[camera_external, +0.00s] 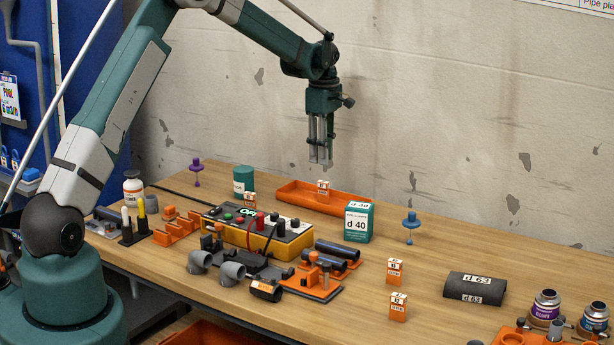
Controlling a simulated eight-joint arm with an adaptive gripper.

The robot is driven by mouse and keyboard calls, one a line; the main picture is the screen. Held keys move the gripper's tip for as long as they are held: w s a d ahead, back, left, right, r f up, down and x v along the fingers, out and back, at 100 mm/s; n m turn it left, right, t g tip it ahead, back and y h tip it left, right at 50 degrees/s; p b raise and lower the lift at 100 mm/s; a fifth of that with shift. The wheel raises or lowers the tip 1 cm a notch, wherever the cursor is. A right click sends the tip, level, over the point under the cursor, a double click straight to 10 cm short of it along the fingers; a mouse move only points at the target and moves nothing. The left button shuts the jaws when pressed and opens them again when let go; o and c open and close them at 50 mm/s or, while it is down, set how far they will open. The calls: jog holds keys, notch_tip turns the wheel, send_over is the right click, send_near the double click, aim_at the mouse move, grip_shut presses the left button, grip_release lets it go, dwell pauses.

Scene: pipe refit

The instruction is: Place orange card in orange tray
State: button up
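The orange tray (285,194) is a long shallow tray at the back of the table. A small orange card (323,196) with a white printed top stands upright at the tray, seemingly inside it; its lower edge is hard to place. Similar orange cards stand left of the tray (249,200) and at the front right, one (395,272) behind another (398,308). My gripper (320,162) points straight down above the tray, just over the card there, with a small gap between them. I see no object between its fingers, but their spacing is too small to judge.
A teal d 40 box (358,223) stands by the tray's right end, and a teal cylinder (243,179) at its left. A blue pin (410,226) stands farther right. A yellow-black device (257,233) and pipe parts fill the middle. A dark d 63 sleeve (475,287) lies right.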

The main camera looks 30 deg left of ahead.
jog(key=shift+r, duration=0.15)
jog(key=s+r+m+t, duration=0.3)
jog(key=s+r+m, duration=0.5)
jog(key=s+r, duration=1.7)
jog(key=s+m+t, duration=0.2)
jog(key=s+m, duration=0.3)
jog(key=s, duration=1.2)
jog(key=s+f+m+t, duration=0.1)
jog(key=s+f+m, duration=0.1)
jog(key=s, duration=0.6)
jog(key=s+f+m+t, duration=0.1)
jog(key=s+f+m, duration=0.2)
jog(key=s, duration=0.5)
jog(key=shift+a, duration=0.45)
jog(key=shift+s+f, duration=0.1)
jog(key=shift+f, duration=0.05)
